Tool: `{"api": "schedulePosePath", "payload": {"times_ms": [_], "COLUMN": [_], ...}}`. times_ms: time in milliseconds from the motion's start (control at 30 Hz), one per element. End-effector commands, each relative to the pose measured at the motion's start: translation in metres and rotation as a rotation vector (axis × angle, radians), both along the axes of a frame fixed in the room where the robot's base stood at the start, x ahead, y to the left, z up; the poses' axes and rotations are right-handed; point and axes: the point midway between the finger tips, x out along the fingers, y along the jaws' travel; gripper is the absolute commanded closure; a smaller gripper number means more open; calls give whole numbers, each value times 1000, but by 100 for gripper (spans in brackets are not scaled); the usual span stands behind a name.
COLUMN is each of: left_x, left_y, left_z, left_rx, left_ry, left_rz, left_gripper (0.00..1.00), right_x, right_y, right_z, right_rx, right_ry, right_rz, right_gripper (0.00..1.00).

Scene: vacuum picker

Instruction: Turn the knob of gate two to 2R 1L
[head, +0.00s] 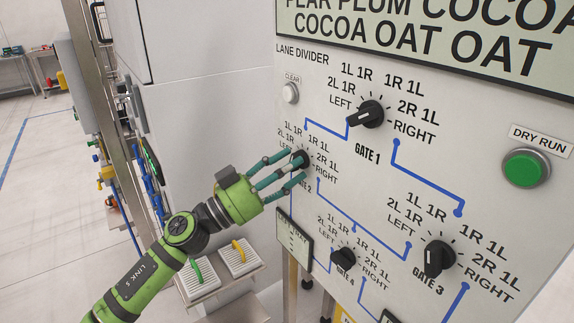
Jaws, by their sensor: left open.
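The gate 2 knob (305,160) is a black knob on the pale panel (330,75), ringed by the labels LEFT, 2L 1R, 1L 1R, 1R 1L, 2R 1L and RIGHT. My left gripper (298,165) has its green and teal fingers spread open at this knob. The fingertips overlap it, and I cannot tell whether they touch it. The fingers partly hide the knob, so its pointer direction is unclear. The GATE 2 label is mostly hidden too. My right gripper is not in view.
The gate 1 knob (366,114) is up and right of gate 2. The gate 4 knob (343,258) and gate 3 knob (438,258) are lower. A CLEAR button (290,93) is above gate 2. A green DRY RUN button (525,168) is at the right.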

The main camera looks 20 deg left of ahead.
Motion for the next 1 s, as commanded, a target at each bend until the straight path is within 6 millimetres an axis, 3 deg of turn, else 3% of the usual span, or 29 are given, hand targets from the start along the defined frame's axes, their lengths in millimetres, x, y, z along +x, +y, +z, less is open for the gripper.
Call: {"api": "schedulePosePath", "payload": {"times_ms": [67, 133, 200, 1000], "left_x": [0, 0, 0, 1], "left_y": [0, 0, 0, 4], "left_z": [0, 0, 0, 6], "left_rx": [0, 0, 0, 19], "left_ry": [0, 0, 0, -30], "left_rz": [0, 0, 1, 10], "left_gripper": [51, 71, 99, 100], "right_x": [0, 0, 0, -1], "right_y": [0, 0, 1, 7], "right_z": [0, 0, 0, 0], "right_rx": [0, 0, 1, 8], "right_ry": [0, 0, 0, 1], "right_rz": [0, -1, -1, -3], "right_gripper": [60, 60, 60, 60]}}
